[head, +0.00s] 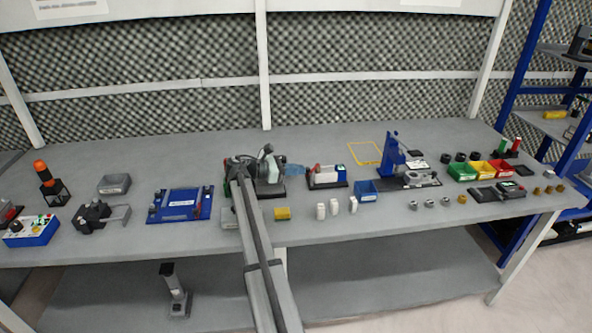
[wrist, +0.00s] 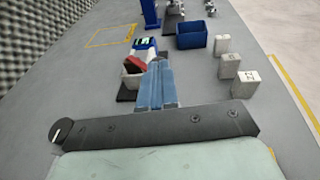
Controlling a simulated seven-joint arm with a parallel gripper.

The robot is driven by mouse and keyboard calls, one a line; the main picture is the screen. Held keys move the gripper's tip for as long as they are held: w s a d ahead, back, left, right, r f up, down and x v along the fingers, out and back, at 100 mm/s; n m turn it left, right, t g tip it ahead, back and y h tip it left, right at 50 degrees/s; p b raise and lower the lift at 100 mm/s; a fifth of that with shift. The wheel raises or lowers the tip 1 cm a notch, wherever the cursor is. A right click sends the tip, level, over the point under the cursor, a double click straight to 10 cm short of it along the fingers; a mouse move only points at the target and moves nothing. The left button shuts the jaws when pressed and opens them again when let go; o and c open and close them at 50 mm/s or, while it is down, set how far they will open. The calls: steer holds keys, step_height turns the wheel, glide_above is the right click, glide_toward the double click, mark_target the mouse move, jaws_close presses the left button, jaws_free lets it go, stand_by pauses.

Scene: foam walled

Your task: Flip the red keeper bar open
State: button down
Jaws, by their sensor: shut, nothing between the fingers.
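The red keeper bar (wrist: 137,63) shows in the wrist view as a short red piece on a small white and blue fixture (wrist: 145,45). In the head view the red bar (head: 316,168) sits at the left end of the fixture (head: 334,176). It looks tilted, but its exact angle is too small to tell. My gripper (head: 301,170) points right toward the fixture, its blue fingers just left of it. In the wrist view the fingers (wrist: 158,66) are together and empty, close beside the red bar. They partly hide the fixture's near side; contact cannot be told.
A blue open bin (head: 366,190) stands right of the fixture, with several white blocks (head: 335,207) in front. A blue stand (head: 394,155) rises farther right. A yellow outline (head: 365,153) marks bare bench behind.

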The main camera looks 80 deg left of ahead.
steer(key=shift+w+d+n+y, duration=0.15)
steer(key=shift+d+n+y, duration=0.15)
steer(key=shift+n+y, duration=0.15)
steer(key=w+d+n+g+y, duration=0.3)
steer(key=w+n+g+y, duration=0.2)
steer(key=n+g+y, duration=0.3)
steer(key=n+y, duration=0.2)
steer(key=shift+w+y, duration=0.25)
steer(key=shift+y, duration=0.1)
steer(key=shift+d, duration=0.1)
steer(key=v, duration=0.9)
steer(key=shift+d, duration=0.4)
steer(key=shift+r, duration=0.15)
